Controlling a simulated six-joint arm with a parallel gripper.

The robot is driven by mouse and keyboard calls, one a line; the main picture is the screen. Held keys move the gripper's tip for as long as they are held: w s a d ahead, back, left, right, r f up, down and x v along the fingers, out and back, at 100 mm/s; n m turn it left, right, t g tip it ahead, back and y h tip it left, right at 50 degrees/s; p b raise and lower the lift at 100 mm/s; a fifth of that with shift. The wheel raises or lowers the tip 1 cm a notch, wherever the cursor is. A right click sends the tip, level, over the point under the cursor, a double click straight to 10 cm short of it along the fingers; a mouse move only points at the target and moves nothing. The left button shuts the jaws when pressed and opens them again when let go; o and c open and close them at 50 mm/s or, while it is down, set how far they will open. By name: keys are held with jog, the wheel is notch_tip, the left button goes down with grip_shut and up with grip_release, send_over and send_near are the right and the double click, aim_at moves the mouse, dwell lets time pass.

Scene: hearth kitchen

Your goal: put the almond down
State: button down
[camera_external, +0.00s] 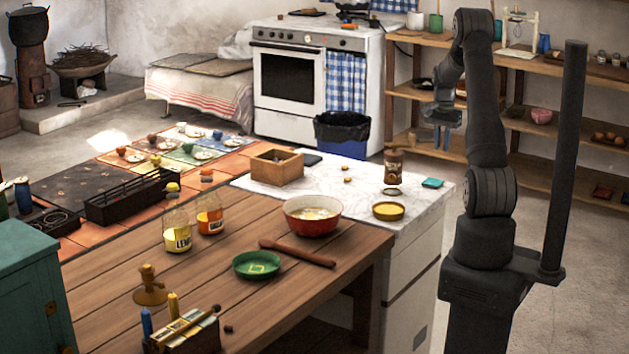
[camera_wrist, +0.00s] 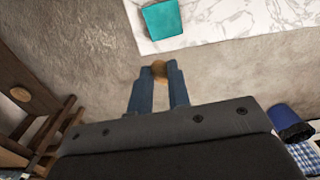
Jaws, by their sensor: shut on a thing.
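My gripper (camera_external: 440,138) hangs in the air in the external view, to the right of the marble counter and in front of the wooden shelves. In the wrist view its two blue fingers (camera_wrist: 158,82) are shut on the almond (camera_wrist: 159,69), a small brown piece held at the fingertips. I cannot make out the held almond in the external view. Below and ahead in the wrist view are the grey floor and the marble counter's edge (camera_wrist: 215,20). The counter (camera_external: 335,205) also shows in the external view.
A blue bin (camera_external: 342,147) stands behind. The counter's middle has free room.

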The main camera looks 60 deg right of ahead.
notch_tip(320, 180, up, 12)
jog(key=w+a+n, duration=0.3)
jog(key=w+a, duration=0.2)
jog(key=a, duration=0.6)
jog(key=w+a+n, duration=0.2)
jog(key=w+a, duration=0.2)
jog(key=a, duration=0.7)
jog(key=w+a+n, duration=0.3)
jog(key=w+a, duration=0.2)
jog(key=a, duration=0.6)
jog(key=n, duration=0.9)
send_over(296, 287)
notch_tip(296, 287, down, 19)
jog(key=shift+r, duration=0.2)
jog(key=shift+f, duration=2.05)
jog(key=shift+f, duration=0.1)
